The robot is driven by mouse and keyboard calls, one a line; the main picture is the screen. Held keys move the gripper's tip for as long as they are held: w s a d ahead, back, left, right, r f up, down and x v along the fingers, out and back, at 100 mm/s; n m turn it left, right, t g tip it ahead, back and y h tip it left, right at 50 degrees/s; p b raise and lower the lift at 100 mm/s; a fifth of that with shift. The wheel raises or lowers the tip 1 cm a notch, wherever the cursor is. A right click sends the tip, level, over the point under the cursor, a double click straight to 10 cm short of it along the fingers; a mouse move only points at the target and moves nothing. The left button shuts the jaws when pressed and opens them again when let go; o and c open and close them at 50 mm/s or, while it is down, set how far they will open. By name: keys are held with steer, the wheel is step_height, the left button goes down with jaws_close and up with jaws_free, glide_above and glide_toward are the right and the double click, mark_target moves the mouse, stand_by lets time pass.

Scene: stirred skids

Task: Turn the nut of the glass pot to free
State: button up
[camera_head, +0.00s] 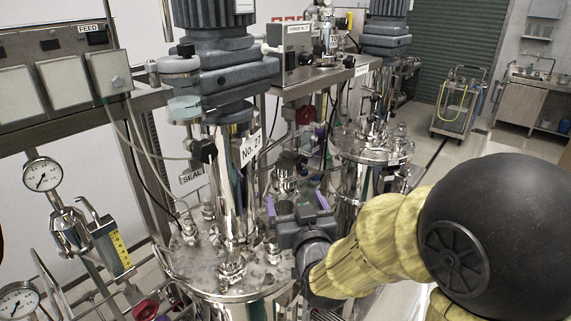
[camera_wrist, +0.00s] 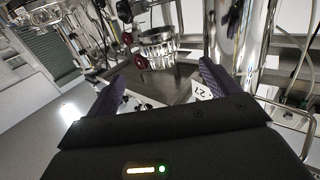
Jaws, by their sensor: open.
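A small clear glass pot (camera_head: 185,108) with pale liquid sits at the upper left of the head view, below a grey cap with a black knob (camera_head: 186,49). I cannot clearly tell which part is its nut. My gripper (camera_head: 297,201) is open and empty, right of the No. 27 column (camera_head: 232,170), above the steel vessel lid (camera_head: 205,265). It is well apart from the pot. In the wrist view its purple fingers (camera_wrist: 160,75) are spread. A shiny ringed cylinder (camera_wrist: 157,50) shows beyond them, not touched; its material is unclear.
A motor (camera_head: 225,70) stands above the column. A red knob (camera_head: 306,115) and a second steel vessel (camera_head: 372,145) are behind my gripper. Gauges (camera_head: 41,174) and pipes crowd the left. Thin hoses hang around the pot. Floor is open at the right, with a trolley (camera_head: 455,105).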

mark_target(287, 181)
steer(key=p+x, duration=0.7)
steer(key=x, duration=0.4)
steer(key=shift+w+r, duration=0.15)
steer(key=shift+w, duration=0.05)
steer(key=shift+w+a, duration=0.1)
steer(key=shift+w, duration=0.3)
steer(key=c, duration=1)
